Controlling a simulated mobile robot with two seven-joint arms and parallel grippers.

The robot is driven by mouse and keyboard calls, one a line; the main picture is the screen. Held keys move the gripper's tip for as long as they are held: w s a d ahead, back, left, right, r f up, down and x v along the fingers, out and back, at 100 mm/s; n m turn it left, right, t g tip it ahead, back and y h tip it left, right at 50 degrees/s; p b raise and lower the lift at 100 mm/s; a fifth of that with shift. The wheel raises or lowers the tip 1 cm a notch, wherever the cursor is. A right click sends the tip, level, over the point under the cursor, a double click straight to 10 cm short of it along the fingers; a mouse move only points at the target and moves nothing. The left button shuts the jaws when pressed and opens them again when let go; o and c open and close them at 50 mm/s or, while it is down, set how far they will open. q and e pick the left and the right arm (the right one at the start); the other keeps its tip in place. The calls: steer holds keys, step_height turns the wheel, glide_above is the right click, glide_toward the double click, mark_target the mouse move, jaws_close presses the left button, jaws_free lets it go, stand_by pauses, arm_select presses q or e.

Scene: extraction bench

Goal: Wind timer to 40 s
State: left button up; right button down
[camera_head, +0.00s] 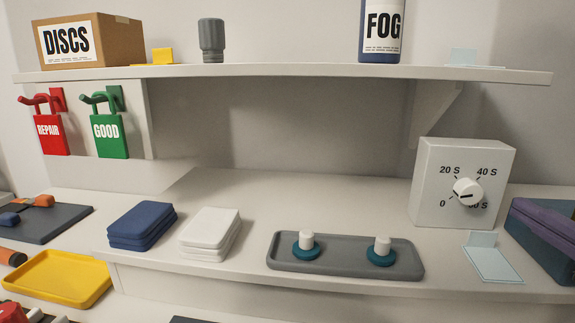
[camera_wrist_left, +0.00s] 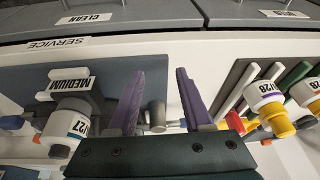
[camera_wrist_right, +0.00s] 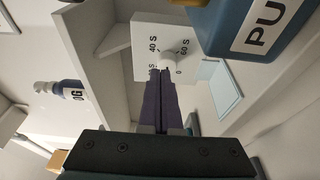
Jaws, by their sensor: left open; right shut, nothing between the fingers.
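The timer (camera_head: 431,185) is a white box on the bench at the right, with a round white knob (camera_head: 467,191) and marks 0, 20 S, 40 S and 60 S. The knob's dark pointer line is toward the lower left, near 0. My right gripper (camera_head: 517,206) is at the right edge of the head view, right of the timer and apart from the knob. In the right wrist view, its closed purple fingers (camera_wrist_right: 160,72) point toward the timer (camera_wrist_right: 143,32) and overlap its lower face. My left gripper (camera_wrist_left: 160,73) is open and empty, outside the head view.
A blue bin (camera_wrist_right: 232,25) stands beside the right gripper. A light-blue stand (camera_head: 490,263) is before the timer, and a grey tray (camera_head: 345,265) with two white-topped pegs is left. The shelf (camera_head: 290,72) overhangs behind.

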mark_target(468, 192)
arm_select(q)
steer(key=shift+s+f+b, duration=0.4)
steer(key=shift+f+b, duration=0.05)
steer(key=shift+f, duration=0.1)
arm_select(e)
steer(key=w, duration=0.2)
steer(key=w+d, duration=0.1)
steer(key=w, duration=0.1)
steer(key=shift+w+d, duration=0.15)
steer(key=shift+w, duration=0.2)
arm_select(q)
steer(key=shift+f, duration=0.1)
arm_select(e)
steer(key=shift+w+d, duration=0.15)
steer(key=shift+w, duration=0.5)
steer(key=shift+a+f, duration=0.1)
steer(key=shift+a, duration=0.15)
arm_select(q)
steer(key=shift+d+f, duration=0.1)
steer(key=shift+d, duration=0.05)
arm_select(e)
steer(key=shift+a+f, duration=0.1)
arm_select(q)
steer(key=shift+f+b, duration=0.2)
steer(key=shift+b, duration=0.2)
arm_select(e)
steer(key=shift+f, duration=0.15)
